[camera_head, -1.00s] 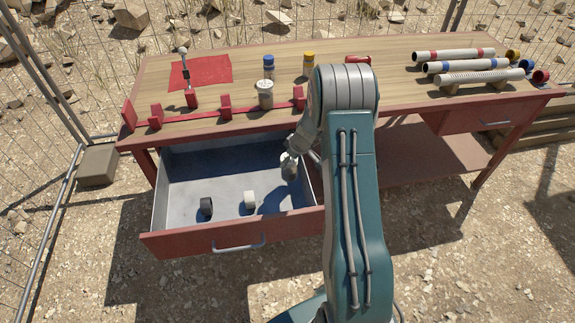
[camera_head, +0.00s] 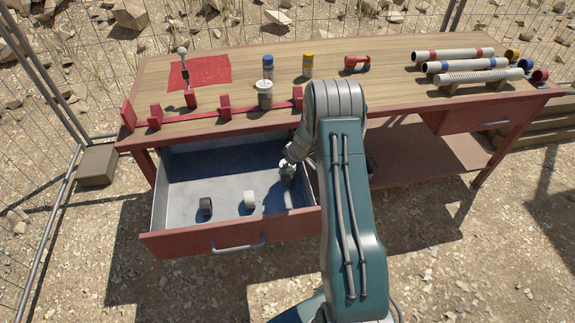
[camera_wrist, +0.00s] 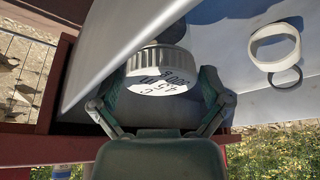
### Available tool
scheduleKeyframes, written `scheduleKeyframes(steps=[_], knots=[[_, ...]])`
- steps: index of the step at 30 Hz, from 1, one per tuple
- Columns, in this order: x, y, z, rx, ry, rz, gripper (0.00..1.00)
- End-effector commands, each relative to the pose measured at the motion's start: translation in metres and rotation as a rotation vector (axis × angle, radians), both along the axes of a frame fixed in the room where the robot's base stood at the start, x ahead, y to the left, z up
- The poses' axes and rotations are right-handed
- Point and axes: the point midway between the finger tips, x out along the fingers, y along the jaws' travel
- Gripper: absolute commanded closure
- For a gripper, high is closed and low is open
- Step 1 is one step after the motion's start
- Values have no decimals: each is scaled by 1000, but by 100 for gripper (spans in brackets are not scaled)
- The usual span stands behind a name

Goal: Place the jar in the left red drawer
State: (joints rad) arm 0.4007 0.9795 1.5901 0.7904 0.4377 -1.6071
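A jar with a white, written-on lid (camera_wrist: 160,72) sits between the two fingers of my gripper (camera_wrist: 163,88) in the wrist view. The fingers flank the lid closely on both sides and appear to grip it. In the head view my gripper (camera_head: 289,166) is low inside the open left red drawer (camera_head: 200,243), near its right side. The jar there is mostly hidden by my gripper. The grey drawer floor lies beneath; whether the jar touches it I cannot tell.
A black roll (camera_head: 206,206) and a white roll (camera_head: 249,200) lie in the drawer. The white roll (camera_wrist: 275,45) also shows in the wrist view.

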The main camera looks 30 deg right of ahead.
Motion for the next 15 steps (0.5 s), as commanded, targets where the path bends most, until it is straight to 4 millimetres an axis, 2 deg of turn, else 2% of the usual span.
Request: scheduleKeyframes(steps=[10, 15], knots=[[0, 0, 2, 0, 0, 0, 0], [-6, -5, 22, 0, -2, -2, 0]])
